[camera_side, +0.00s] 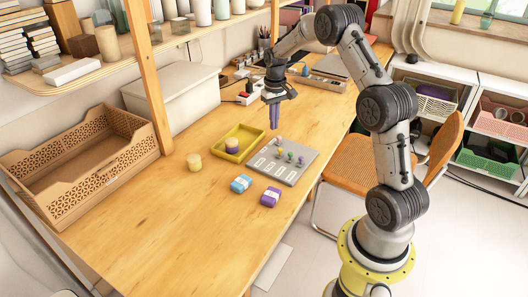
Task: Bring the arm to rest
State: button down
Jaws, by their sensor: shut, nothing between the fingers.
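My gripper (274,126) hangs pointing down above the table, near the back edge of a grey board. Its long purplish fingers are together, with nothing seen between them. My arm reaches in from the right, bent high over the table's edge. The grey board (267,174) lies flat on the table and carries several small coloured pegs or knobs and pale label strips. I cannot tell the exact height of the fingertips above the table.
A wooden crate (105,175) and shelf post (150,85) are left. The front wooden table (170,235) is clear.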

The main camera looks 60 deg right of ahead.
jog(key=w+a+r+n+t+h, duration=0.1)
jog(key=a+r, duration=0.3)
jog(key=r, duration=0.3)
jog(key=w+a+r+n+t, duration=0.1)
jog(key=a+r, duration=0.4)
jog(key=r, duration=0.2)
jog(key=s+a+r+n+t, duration=0.2)
jog(key=s+a+r, duration=0.4)
jog(key=a+r, duration=0.25)
jog(key=s+a+r+n+t, duration=0.1)
jog(key=s+a, duration=0.3)
jog(key=s, duration=0.3)
jog(key=s+a+n+t, duration=0.1)
jog(key=s+a, duration=0.3)
jog(key=s, duration=0.2)
jog(key=s+a+f+y, duration=0.1)
jog(key=s+f, duration=0.5)
jog(key=s, duration=0.2)
jog(key=shift+a+f, duration=0.15)
jog(key=shift+a, duration=0.2)
